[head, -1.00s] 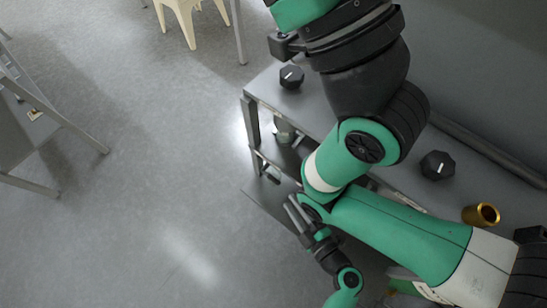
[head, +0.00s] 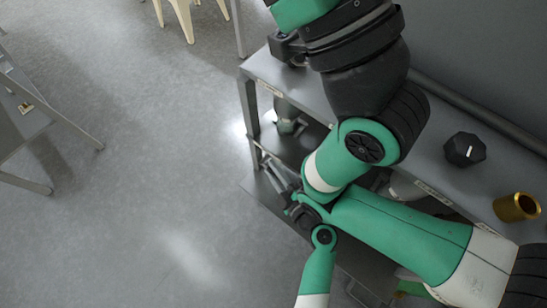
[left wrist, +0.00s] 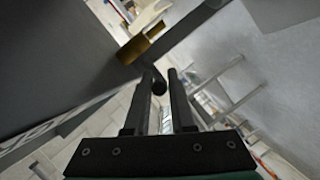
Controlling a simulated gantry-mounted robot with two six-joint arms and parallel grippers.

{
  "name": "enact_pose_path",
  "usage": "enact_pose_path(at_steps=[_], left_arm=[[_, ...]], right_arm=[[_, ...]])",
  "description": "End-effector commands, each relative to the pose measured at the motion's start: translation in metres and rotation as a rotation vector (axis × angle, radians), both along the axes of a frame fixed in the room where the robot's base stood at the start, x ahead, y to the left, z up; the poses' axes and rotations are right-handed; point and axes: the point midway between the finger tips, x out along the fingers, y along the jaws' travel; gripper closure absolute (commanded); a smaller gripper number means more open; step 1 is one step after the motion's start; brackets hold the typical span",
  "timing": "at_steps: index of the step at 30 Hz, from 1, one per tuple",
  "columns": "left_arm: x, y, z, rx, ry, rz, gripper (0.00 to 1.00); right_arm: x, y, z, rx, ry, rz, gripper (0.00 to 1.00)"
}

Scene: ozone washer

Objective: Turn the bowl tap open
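No tap is clearly recognisable in the head view. My left gripper (head: 272,166) is beside the front left edge of the grey bench, near the lower shelf and low against the floor. In the left wrist view its two dark fingers (left wrist: 159,76) are apart, so it is open. A short dark round piece (left wrist: 158,88) shows between the fingertips, with a brass-coloured part (left wrist: 143,44) just beyond. These may belong to the tap, but I cannot tell, nor whether the fingers touch them. My right gripper is not in view.
The grey bench (head: 440,185) carries a black faceted knob (head: 465,149) and a brass cylinder (head: 517,207). A greenish-grey fitting (head: 287,122) sits under its left end. My arm covers the bench middle. Floor at left is clear up to a metal stand (head: 30,105).

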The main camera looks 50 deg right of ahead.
Motion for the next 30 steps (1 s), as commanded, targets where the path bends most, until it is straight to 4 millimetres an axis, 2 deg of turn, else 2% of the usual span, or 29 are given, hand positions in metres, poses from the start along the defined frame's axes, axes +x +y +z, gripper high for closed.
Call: enact_pose_path(at_steps=[1, 3, 30], left_arm=[[-0.0001, -0.0001, 0.0000, 0.000, 0.000, 0.000, 0.92], [-0.0002, 0.0000, 0.0000, 0.000, 0.000, 0.000, 1.00], [-0.0003, 0.0000, 0.0000, 0.000, 0.000, 0.000, 1.00]], right_arm=[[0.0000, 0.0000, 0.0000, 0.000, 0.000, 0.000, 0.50], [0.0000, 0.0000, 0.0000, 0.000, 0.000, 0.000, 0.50], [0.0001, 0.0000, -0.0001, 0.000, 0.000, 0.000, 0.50]])
